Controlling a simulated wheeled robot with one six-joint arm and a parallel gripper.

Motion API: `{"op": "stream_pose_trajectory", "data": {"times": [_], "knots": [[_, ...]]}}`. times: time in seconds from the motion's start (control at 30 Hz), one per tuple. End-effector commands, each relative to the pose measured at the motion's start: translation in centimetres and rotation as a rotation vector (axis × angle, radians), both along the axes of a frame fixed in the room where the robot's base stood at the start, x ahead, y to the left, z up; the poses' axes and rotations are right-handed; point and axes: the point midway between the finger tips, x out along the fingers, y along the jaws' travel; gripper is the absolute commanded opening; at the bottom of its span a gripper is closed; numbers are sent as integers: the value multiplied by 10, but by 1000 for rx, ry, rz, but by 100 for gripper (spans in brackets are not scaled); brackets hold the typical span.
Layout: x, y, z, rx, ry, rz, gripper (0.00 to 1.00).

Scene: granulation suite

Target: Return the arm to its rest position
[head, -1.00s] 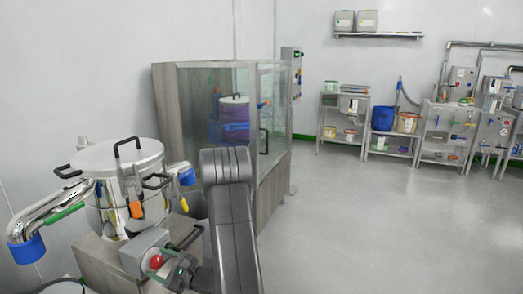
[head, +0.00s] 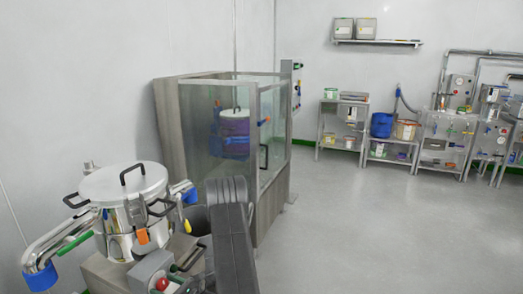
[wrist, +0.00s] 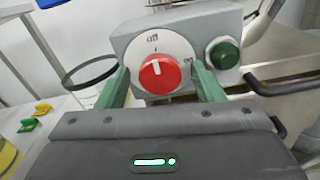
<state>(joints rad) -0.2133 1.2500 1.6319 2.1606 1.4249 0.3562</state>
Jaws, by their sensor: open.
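My arm (head: 232,235) rises as a dark grey link at the bottom middle of the head view, in front of the glass cabinet. My gripper (wrist: 160,84) shows in the wrist view with its two green fingers apart and nothing held. The fingers point toward a grey control box (wrist: 199,25) with a red knob (wrist: 158,72) and a green button (wrist: 223,54). The red knob appears between the fingers; whether they touch it cannot be told. In the head view the gripper is hidden, and the control box (head: 143,270) stands left of my arm.
A steel vessel (head: 115,215) with a lid and black handles stands at the left. A glass-fronted cabinet (head: 165,135) stands behind my arm. Shelving units (head: 343,125) line the far wall. The grey floor (head: 370,235) at the right is clear.

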Motion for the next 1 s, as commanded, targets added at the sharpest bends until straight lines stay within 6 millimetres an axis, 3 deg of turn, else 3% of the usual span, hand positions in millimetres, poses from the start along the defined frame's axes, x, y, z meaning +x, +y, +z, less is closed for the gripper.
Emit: {"op": "stream_pose_trajectory", "data": {"times": [0.5, 1.0], "knots": [[0, 0, 2, 107, 261, 0, 61], [0, 0, -1, 121, 295, -1, 61]]}}
